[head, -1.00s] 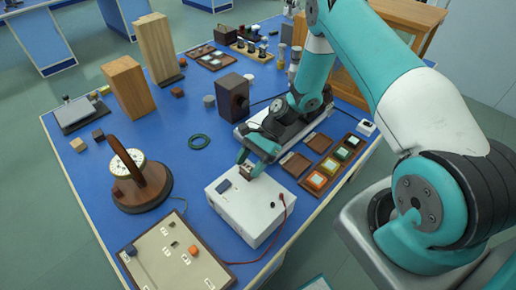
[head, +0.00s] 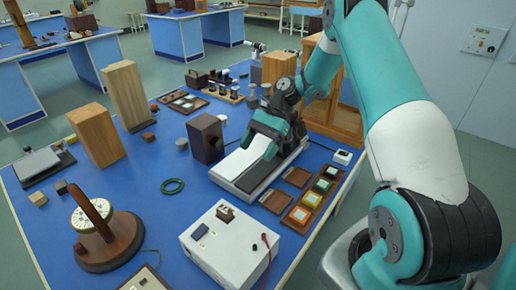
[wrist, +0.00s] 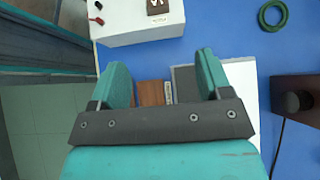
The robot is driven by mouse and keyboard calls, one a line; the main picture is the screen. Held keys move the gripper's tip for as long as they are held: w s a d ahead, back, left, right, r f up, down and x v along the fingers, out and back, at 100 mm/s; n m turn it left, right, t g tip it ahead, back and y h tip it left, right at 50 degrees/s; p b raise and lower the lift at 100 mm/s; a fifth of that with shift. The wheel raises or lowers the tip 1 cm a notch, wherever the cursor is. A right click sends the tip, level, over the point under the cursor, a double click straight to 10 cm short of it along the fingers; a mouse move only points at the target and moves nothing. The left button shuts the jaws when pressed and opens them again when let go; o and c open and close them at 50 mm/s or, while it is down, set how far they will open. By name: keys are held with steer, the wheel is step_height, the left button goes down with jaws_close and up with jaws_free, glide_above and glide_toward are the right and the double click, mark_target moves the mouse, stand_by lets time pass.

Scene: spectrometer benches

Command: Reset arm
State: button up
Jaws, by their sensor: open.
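My gripper (wrist: 160,78) is open in the wrist view, its two teal fingers wide apart with nothing between them. In the head view my gripper (head: 262,130) is above the grey flat instrument with a white top (head: 258,165) on the blue bench. The fingertips are hard to make out in the head view. The white box (head: 228,245) with a red and a black terminal stands in front of it, and the white box also shows at the top of the wrist view (wrist: 130,28).
Slide trays with coloured squares (head: 305,205) lie to the right of the flat instrument. A dark box (head: 206,138) stands left of it, and a green ring (head: 171,186) lies nearby. Wooden blocks (head: 125,95) and a round dial stand (head: 105,240) are further left.

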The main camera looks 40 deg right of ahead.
stand_by(0.5)
steer(key=s+a+r+n+h, duration=0.2)
steer(key=s+a+r+n, duration=0.25)
steer(key=a+r, duration=0.25)
steer(key=s+a+r+n+h, duration=0.2)
steer(key=s+a+r+n, duration=0.1)
steer(key=a+r+n, duration=0.35)
steer(key=s+a+r+n+t, duration=0.1)
steer(key=s+a+r+n, duration=0.1)
steer(key=s+n, duration=0.3)
steer(key=s+a+r+n+t+h, duration=0.1)
steer(key=s+n, duration=0.4)
steer(key=s, duration=0.5)
steer(key=shift+s+a+r+t, duration=0.4)
steer(key=shift+a+r+t, duration=0.15)
steer(key=shift+a, duration=0.35)
